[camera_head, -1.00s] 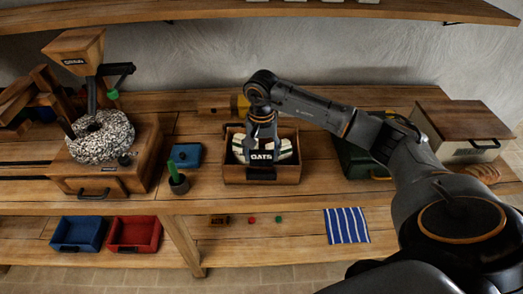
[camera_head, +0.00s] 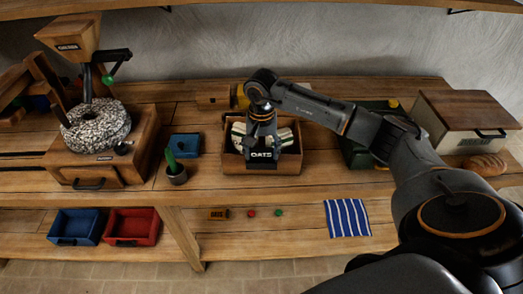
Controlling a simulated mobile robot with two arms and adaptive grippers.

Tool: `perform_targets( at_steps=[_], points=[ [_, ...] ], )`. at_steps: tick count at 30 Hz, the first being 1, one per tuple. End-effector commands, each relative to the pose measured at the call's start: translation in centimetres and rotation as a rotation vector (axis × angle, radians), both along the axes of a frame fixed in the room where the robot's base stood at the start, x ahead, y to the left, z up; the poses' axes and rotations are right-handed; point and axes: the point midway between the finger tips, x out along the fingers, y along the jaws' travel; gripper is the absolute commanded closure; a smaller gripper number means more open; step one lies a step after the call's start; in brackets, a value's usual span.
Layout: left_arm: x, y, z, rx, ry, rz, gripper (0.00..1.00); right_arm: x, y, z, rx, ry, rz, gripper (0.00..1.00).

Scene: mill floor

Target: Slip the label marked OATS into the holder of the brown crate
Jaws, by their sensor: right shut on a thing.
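The brown crate (camera_head: 230,165) is an open wooden box on the bench top, with several pale, striped items inside. My right gripper (camera_head: 262,143) points down over its front side. It is shut on the label marked OATS (camera_head: 262,155), a dark plate with white letters. The label is upright and faces me, in front of the upper part of the crate's front wall. The holder is hidden behind the label and gripper, and I cannot tell whether the label touches it. My left gripper is not in view.
A stone mill (camera_head: 95,125) stands at left, with a blue box (camera_head: 184,146) and a grey pot (camera_head: 177,174) beside it. A green crate (camera_head: 358,153) and lidded box (camera_head: 470,115) stand right. Lower shelf: blue bin (camera_head: 74,227), red bin (camera_head: 132,227), striped cloth (camera_head: 347,218).

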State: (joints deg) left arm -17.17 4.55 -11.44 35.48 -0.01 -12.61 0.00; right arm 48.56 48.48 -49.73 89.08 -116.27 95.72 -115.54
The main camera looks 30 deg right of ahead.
Motion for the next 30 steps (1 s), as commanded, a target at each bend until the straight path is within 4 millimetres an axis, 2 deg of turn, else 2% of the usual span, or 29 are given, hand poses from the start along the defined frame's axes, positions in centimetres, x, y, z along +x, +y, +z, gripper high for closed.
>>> perform_targets(
  at_steps=[6, 7, 9, 11, 23, 26, 30],
  points=[
    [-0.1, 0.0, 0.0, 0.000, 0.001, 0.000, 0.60, 0.0, 0.0, 0.0, 0.000, 0.000, 0.000, 0.67],
    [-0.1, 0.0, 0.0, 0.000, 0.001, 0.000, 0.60, 0.0, 0.0, 0.0, 0.000, 0.000, 0.000, 0.33],
    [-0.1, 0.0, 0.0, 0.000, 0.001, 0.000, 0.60, 0.0, 0.0, 0.0, 0.000, 0.000, 0.000, 0.19],
    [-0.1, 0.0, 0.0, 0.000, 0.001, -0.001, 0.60, 0.0, 0.0, 0.0, 0.000, 0.000, 0.000, 0.08],
    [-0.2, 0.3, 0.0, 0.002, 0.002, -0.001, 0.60, 0.0, 0.0, 0.4, 0.000, -0.001, 0.000, 0.08],
    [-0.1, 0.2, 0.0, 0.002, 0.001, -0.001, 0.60, 0.1, 0.0, 1.5, 0.000, -0.004, 0.000, 0.08],
    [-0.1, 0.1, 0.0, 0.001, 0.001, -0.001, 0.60, 0.2, 0.0, 4.4, -0.001, -0.007, 0.001, 0.08]
  ],
)
